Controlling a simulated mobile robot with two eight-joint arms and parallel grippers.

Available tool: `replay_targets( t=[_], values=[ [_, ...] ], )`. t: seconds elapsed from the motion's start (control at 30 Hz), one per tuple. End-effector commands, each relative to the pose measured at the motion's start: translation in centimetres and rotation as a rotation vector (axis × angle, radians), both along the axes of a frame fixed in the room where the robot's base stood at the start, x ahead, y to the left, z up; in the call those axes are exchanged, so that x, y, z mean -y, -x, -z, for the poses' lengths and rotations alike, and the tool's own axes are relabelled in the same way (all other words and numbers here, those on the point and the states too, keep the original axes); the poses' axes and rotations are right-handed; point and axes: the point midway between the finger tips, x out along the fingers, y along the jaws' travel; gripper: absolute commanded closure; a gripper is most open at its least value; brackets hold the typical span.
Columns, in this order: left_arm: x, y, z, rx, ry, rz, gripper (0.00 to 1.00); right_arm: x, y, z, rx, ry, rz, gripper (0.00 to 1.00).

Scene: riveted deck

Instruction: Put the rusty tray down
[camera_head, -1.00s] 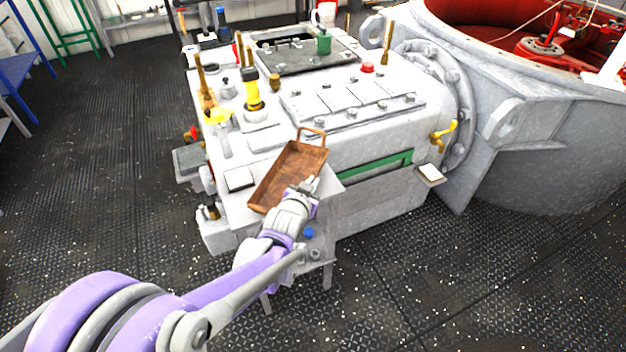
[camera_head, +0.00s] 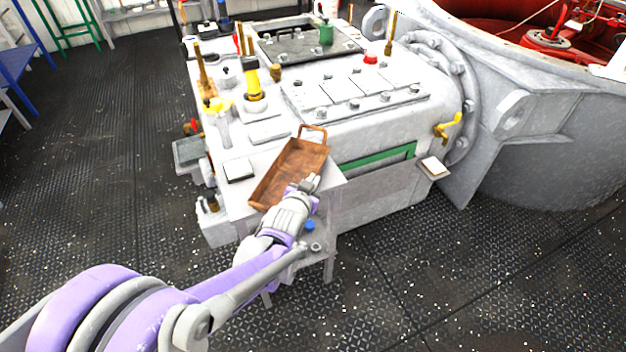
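The rusty tray (camera_head: 285,178) is a brown, shallow rectangular tray with a loop handle at its far end. It shows in the head view over a small white-grey table (camera_head: 328,182) in front of the grey machine. My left gripper (camera_head: 308,184) is at the tray's near right side, where the near handle would be. Its fingers are small and overlap the tray's edge; they appear closed on it. Whether the tray's underside touches the table top is hidden. My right gripper is not in view.
The large grey machine (camera_head: 385,122) with bolts, levers and a yellow-handled tap stands right behind the tray. A blue item (camera_head: 310,225) and a ring-shaped part (camera_head: 316,247) lie on the table's lower shelf. The dark riveted floor (camera_head: 440,270) at right is open.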

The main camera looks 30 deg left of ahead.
Motion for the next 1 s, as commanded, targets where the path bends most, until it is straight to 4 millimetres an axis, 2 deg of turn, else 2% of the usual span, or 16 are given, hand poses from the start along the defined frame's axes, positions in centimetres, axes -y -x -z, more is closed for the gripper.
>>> replay_targets(
  t=[0.33, 0.4, 0.53, 0.87, 1.0],
  values=[
    [0.0, 0.0, 0.7, 0.001, -0.001, 0.001, 1.00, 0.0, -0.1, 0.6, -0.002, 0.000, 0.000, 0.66],
    [0.0, 0.0, 0.6, 0.001, -0.001, 0.001, 0.84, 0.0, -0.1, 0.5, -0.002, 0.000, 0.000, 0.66],
    [0.0, 0.0, 0.6, 0.001, -0.001, 0.001, 0.61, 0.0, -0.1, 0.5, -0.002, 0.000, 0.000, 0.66],
    [0.0, 0.2, 0.6, -0.001, 0.001, -0.001, 0.61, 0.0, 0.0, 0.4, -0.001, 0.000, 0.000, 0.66],
    [0.3, 1.7, -0.2, 0.000, 0.000, 0.000, 0.61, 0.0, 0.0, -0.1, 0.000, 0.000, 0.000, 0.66]
  ],
)
